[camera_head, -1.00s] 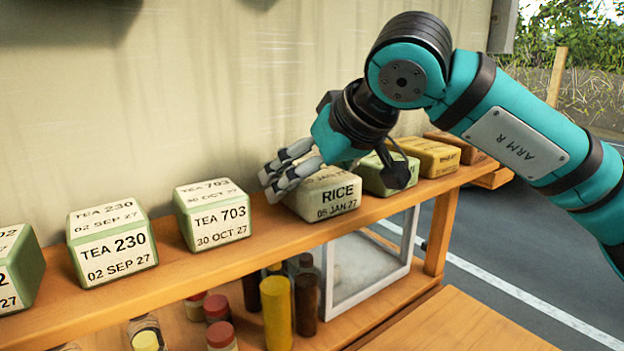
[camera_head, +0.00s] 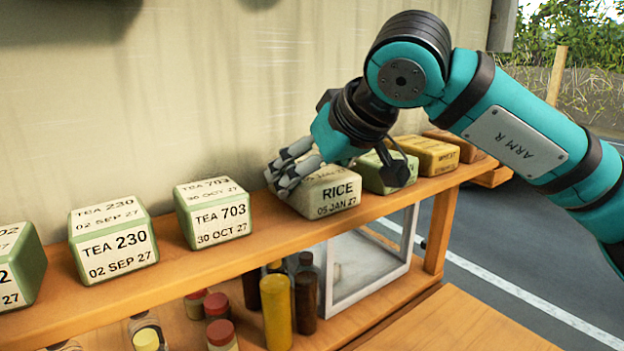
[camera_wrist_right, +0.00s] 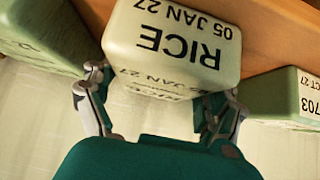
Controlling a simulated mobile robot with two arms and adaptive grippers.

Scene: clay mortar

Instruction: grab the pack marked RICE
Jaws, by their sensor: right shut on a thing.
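The pack marked RICE (camera_head: 334,192), pale and block-shaped with the date 05 JAN 27, sits on the wooden shelf in the head view. My right gripper (camera_head: 291,171) is at the pack with its fingers against its sides. In the right wrist view the RICE pack (camera_wrist_right: 180,50) fills the upper middle, upside down in the picture. The fingers of my right gripper (camera_wrist_right: 158,92) are on both sides of it, shut on the pack. My left gripper is not in view.
A TEA 703 pack (camera_head: 213,213) and a TEA 230 pack (camera_head: 112,241) stand to the left on the shelf (camera_head: 180,269). A green pack (camera_head: 375,172) and a yellow pack (camera_head: 428,155) stand to the right. Bottles and a glass-fronted box (camera_head: 368,268) are below. The wall is close behind.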

